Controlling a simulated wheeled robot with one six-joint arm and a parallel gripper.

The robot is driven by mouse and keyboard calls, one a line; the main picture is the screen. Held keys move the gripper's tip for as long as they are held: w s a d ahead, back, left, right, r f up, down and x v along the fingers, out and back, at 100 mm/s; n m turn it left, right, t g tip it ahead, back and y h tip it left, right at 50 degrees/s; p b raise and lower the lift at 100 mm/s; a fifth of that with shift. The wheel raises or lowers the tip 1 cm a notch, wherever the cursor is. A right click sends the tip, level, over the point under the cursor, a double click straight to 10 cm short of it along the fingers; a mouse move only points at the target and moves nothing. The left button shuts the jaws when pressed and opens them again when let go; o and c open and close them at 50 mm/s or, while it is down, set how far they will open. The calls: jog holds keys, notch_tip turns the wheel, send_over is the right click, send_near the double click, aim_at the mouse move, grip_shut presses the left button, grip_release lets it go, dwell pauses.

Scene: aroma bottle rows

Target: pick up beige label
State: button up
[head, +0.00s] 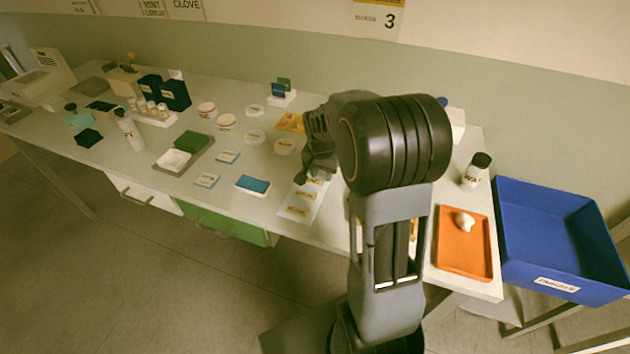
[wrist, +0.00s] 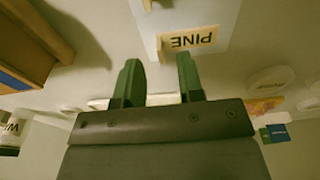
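Several beige labels (head: 298,211) lie on a white sheet (head: 313,205) near the front edge of the table in the head view. Part of another label (wrist: 148,5) is cut off at the top edge. My gripper (wrist: 160,72) has its two green fingers apart with nothing between them. In the head view my gripper (head: 308,176) is over the far end of the sheet, and my arm hides part of the table there.
An orange tray (head: 450,262) with a white item and a blue bin (head: 580,280) are at the right. A dark-capped bottle (head: 475,170) stands behind the tray. A blue-topped block (head: 253,185), round containers (head: 255,136) and bottles (head: 130,130) are to the left.

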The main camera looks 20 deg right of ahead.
jog(key=shift+w+d+f, duration=0.1)
jog(key=shift+w+f, duration=0.05)
jog(key=shift+f, duration=1.2)
grip_shut()
